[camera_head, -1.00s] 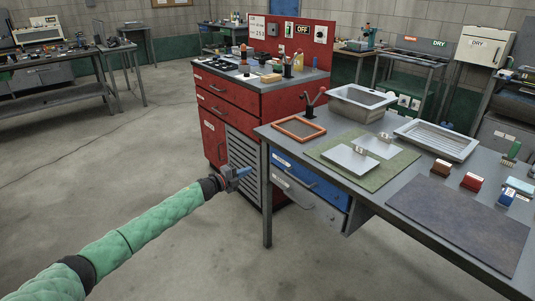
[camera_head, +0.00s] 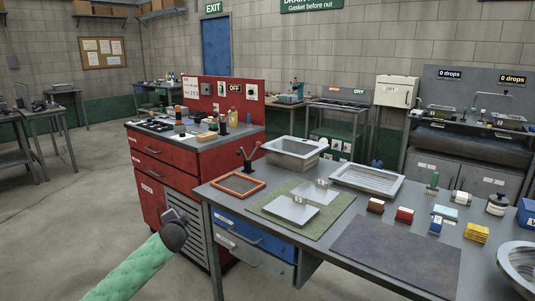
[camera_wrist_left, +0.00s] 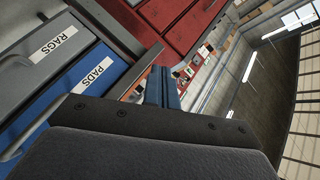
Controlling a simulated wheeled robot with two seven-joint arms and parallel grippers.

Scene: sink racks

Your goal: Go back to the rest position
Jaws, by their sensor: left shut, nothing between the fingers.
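My left arm comes in from the lower left of the head view in a green sleeve. Its dark wrist end (camera_head: 175,234) is in front of the red cabinet (camera_head: 160,165), left of the workbench; the fingers are hidden there. In the left wrist view the blue fingers of my left gripper (camera_wrist_left: 163,74) are together, with nothing between them. The blue PADS drawer (camera_wrist_left: 85,85) and grey RAGS drawer (camera_wrist_left: 50,45) show left of the fingers in that view. My right gripper is not in view.
The workbench (camera_head: 325,268) holds a grey basin (camera_head: 290,160), a ridged tray (camera_head: 367,181), a framed screen (camera_head: 238,185), a green mat (camera_head: 335,213) with metal plates, a dark mat (camera_head: 395,255) and several small blocks. Open floor (camera_head: 60,230) lies to the left.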

